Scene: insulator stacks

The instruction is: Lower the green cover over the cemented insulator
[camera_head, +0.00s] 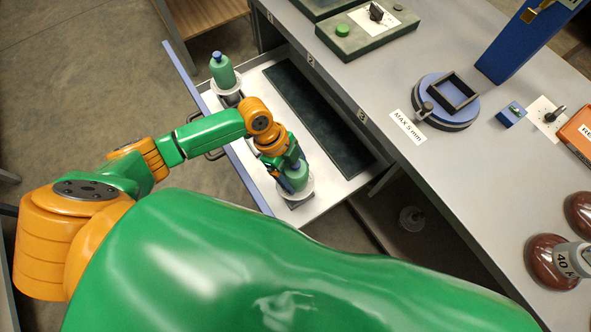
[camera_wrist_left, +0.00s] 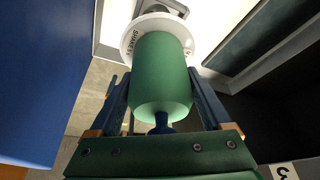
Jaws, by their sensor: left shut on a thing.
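My left gripper (camera_head: 290,172) is shut on a green cover (camera_head: 298,177) with a blue knob, at the near end of the open drawer. In the left wrist view the fingers flank the cover (camera_wrist_left: 162,80), and its blue knob (camera_wrist_left: 160,123) points toward the palm. A white disc (camera_wrist_left: 130,40) with dark lettering shows around the cover's far end; it also shows in the head view (camera_head: 306,190). I cannot tell whether the cover touches the disc. Any insulator inside the cover is hidden. My right gripper is not in view.
A second green cover (camera_head: 223,72) with a blue knob stands on a white disc at the drawer's far end. A dark mat (camera_head: 318,115) lies in the drawer. The worktop (camera_head: 370,75) borders it on the right, with a blue turntable (camera_head: 447,103) and brown insulators (camera_head: 548,262).

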